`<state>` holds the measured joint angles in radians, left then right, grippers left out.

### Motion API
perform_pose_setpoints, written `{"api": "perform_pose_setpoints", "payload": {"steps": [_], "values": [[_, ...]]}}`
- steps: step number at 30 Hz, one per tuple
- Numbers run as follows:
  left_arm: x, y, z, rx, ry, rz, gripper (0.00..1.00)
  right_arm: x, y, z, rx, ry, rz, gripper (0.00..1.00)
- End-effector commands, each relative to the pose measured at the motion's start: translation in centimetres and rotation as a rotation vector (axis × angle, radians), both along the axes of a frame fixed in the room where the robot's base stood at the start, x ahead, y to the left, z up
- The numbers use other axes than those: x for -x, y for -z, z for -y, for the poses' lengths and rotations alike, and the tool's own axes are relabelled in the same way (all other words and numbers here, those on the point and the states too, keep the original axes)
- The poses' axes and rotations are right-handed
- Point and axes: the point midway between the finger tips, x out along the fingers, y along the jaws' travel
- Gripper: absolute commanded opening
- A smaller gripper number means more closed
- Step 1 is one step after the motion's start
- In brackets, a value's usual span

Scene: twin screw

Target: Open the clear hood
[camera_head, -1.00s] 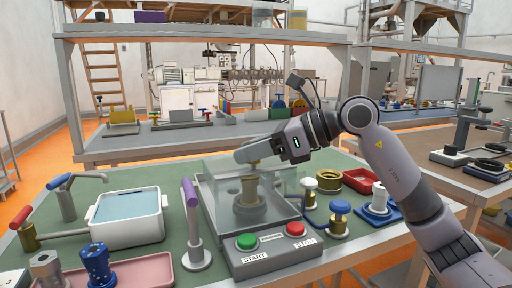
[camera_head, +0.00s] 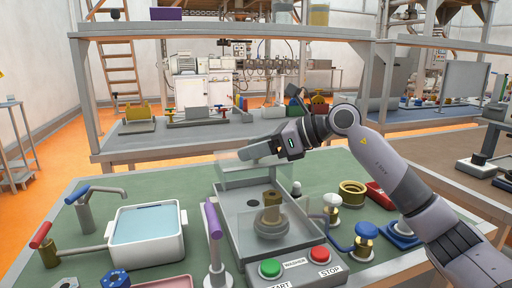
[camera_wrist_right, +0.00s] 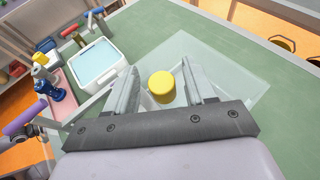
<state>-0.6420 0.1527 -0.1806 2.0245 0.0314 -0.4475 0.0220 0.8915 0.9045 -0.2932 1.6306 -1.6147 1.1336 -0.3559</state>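The clear hood (camera_head: 236,174) is a see-through box on the grey machine (camera_head: 310,250). In the right wrist view, my right gripper's fingers (camera_wrist_right: 160,92) are spread apart. A yellow round top (camera_wrist_right: 161,87) shows between them with gaps on both sides. Whether the fingers touch the hood cannot be told. My left gripper is not in view.
A purple-handled lever (camera_head: 213,235) stands left of the machine, with a white water tub (camera_head: 146,234) further left. A green button (camera_head: 270,268) and red button (camera_head: 320,253) are in front. Blue-knobbed (camera_head: 366,232) and brass parts (camera_head: 352,193) lie to the right.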

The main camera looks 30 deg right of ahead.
Motion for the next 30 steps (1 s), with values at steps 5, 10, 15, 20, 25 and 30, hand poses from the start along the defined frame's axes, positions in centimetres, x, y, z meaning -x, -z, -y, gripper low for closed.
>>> {"api": "perform_pose_setpoints", "payload": {"steps": [5,10,15,20,25,30], "values": [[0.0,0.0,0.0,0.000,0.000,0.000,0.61,0.0,0.0,0.0,0.000,0.000,-0.001,0.54],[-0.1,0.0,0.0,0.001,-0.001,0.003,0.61,0.6,-0.2,0.6,0.001,0.003,-0.001,0.54],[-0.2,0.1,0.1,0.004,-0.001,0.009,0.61,2.4,-1.1,2.2,0.003,0.005,-0.002,0.54],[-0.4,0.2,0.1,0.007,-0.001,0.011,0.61,4.0,-2.0,3.5,0.003,0.003,-0.002,0.54],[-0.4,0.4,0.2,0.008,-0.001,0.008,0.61,4.9,-2.6,4.2,0.001,0.001,-0.002,0.54],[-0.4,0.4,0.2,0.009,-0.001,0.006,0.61,5.1,-2.7,4.3,0.001,0.000,-0.001,0.54]]}}
